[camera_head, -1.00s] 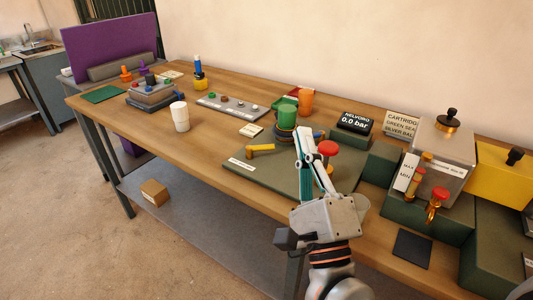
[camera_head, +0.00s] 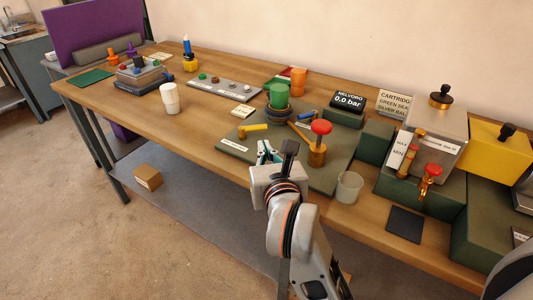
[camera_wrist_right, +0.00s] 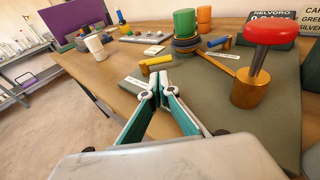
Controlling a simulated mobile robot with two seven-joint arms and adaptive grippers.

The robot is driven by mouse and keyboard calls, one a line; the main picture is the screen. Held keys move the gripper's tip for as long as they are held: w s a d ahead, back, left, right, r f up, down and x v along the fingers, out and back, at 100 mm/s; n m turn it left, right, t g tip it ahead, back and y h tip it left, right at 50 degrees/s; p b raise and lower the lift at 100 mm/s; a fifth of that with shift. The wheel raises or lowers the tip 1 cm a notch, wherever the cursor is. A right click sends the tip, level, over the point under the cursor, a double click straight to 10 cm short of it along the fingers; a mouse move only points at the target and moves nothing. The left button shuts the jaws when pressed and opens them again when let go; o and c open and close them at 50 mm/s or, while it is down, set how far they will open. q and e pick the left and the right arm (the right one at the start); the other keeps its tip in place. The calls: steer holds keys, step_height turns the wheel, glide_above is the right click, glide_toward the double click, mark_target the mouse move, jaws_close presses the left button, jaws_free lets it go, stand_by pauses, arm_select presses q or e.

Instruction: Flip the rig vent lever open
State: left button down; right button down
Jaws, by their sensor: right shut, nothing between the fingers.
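The green rig board (camera_head: 232,148) lies on the bench. A yellow lever (camera_head: 254,129) lies flat near its left front corner; it also shows in the wrist view (camera_wrist_right: 155,64). I cannot tell for certain whether this is the vent lever. A red-knobbed brass plunger (camera_head: 320,128) stands upright on the right of the board, with a thin orange bar (camera_head: 299,132) beside it. A green cylinder (camera_head: 278,95) sits on a dark round base behind. My right gripper (camera_head: 267,150) is shut and empty, just in front of the yellow lever and apart from it. My left gripper is out of view.
A black display (camera_head: 348,102) reads 0.0 bar.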

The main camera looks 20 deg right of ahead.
mark_target(262, 126)
steer(key=x, duration=0.8)
steer(key=shift+w+f+b, duration=0.15)
steer(key=shift+w+b, duration=0.1)
steer(key=shift+b, duration=0.15)
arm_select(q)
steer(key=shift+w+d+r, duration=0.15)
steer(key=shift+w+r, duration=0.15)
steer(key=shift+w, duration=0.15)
arm_select(e)
steer(key=shift+w+d, duration=0.15)
steer(key=shift+w, duration=0.25)
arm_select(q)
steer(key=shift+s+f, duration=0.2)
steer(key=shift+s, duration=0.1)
arm_select(e)
steer(key=shift+w+d, duration=0.2)
steer(key=shift+d, duration=0.05)
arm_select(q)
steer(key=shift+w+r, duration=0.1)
arm_select(e)
steer(key=shift+w+d, duration=0.4)
steer(key=shift+w, duration=0.05)
steer(key=shift+w+d, duration=0.2)
steer(key=shift+w, duration=0.3)
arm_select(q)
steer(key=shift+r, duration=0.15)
